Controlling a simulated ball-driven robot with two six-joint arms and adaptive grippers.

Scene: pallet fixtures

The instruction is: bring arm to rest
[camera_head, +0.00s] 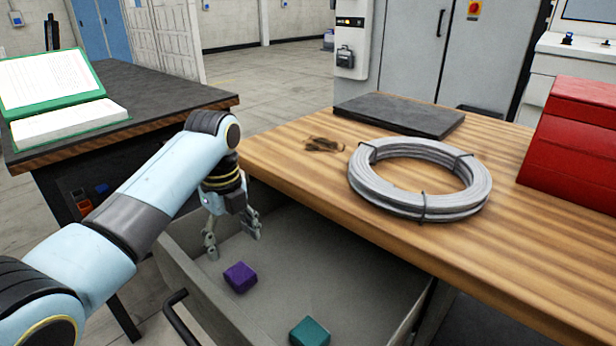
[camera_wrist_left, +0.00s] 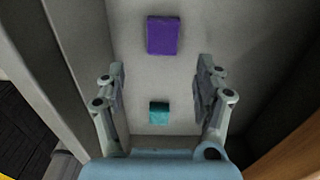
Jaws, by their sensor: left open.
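My left gripper (camera_head: 232,246) is over the open grey drawer (camera_head: 330,285), with its fingers pointing down and spread apart, holding nothing. It also shows in the left wrist view (camera_wrist_left: 160,92), open. A purple block (camera_head: 240,277) lies on the drawer floor just below the gripper; it also shows in the left wrist view (camera_wrist_left: 162,36). A teal block (camera_head: 309,332) lies nearer the front of the head view; in the left wrist view the teal block (camera_wrist_left: 159,112) shows between the fingers, below them. My right gripper is in neither view.
The wooden worktop (camera_head: 470,235) is beside my left arm and holds a grey cable coil (camera_head: 420,178), a dark slab (camera_head: 398,115) and a red box (camera_head: 575,145). A dark table (camera_head: 160,95) with an open green book (camera_head: 60,100) stands at the left.

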